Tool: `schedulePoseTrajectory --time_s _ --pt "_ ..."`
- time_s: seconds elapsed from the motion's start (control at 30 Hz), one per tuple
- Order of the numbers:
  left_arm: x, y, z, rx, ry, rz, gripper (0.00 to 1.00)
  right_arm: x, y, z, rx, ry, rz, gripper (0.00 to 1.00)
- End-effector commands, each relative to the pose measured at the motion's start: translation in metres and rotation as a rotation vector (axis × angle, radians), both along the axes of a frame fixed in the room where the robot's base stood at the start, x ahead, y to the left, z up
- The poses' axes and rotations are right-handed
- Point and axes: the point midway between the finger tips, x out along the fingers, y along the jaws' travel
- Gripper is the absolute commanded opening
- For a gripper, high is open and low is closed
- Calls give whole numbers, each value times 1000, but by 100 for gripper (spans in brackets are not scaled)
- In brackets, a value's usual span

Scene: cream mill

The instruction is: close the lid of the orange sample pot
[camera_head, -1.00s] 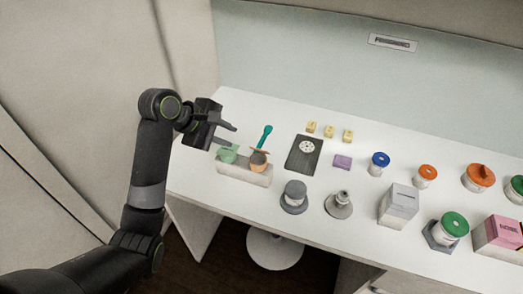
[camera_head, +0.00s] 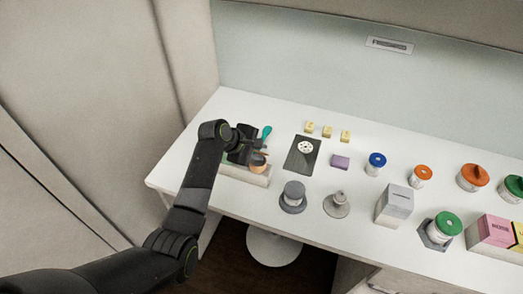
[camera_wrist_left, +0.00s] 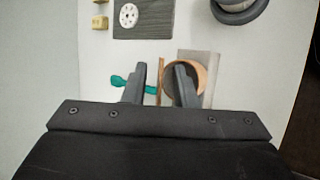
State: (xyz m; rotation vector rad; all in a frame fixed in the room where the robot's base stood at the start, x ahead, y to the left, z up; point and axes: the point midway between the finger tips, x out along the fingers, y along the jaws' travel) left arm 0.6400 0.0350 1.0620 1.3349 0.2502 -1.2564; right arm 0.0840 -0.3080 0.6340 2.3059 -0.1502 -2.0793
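The orange sample pot (camera_head: 258,162) sits in a pale block (camera_head: 248,178) at the left of the table. In the left wrist view the round orange pot (camera_wrist_left: 201,77) is partly hidden by a finger. Its lid (camera_wrist_left: 161,74) shows as a thin orange-brown upright strip beside the pot, so it stands open. My left gripper (camera_head: 252,153) is at the pot, its fingers dark and hard to separate in the head view. In the left wrist view the gripper (camera_wrist_left: 159,70) is open, with the lid between its fingers and no clear contact. My right gripper is not in view.
A teal spoon-like tool (camera_head: 266,132) lies behind the block, partly behind a finger in the wrist view. A dark plate with a white disc (camera_head: 305,147) and a grey round piece (camera_head: 293,198) stand to the right. The green pot seen earlier is hidden by my gripper.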

Motion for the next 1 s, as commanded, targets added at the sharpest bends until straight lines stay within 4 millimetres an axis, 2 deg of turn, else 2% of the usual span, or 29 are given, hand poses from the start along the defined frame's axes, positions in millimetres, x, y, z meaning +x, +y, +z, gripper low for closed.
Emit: schedulePoseTrajectory --time_s 0.23,0.57,0.77,1.0 --pt "5 -9 -11 0 1 -1 25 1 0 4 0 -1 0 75" --pt "6 -10 -13 0 0 0 25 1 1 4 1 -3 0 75" --pt "6 -9 -13 0 0 0 2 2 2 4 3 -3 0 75" --pt "6 -9 -13 -2 -4 0 0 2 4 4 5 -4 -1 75"
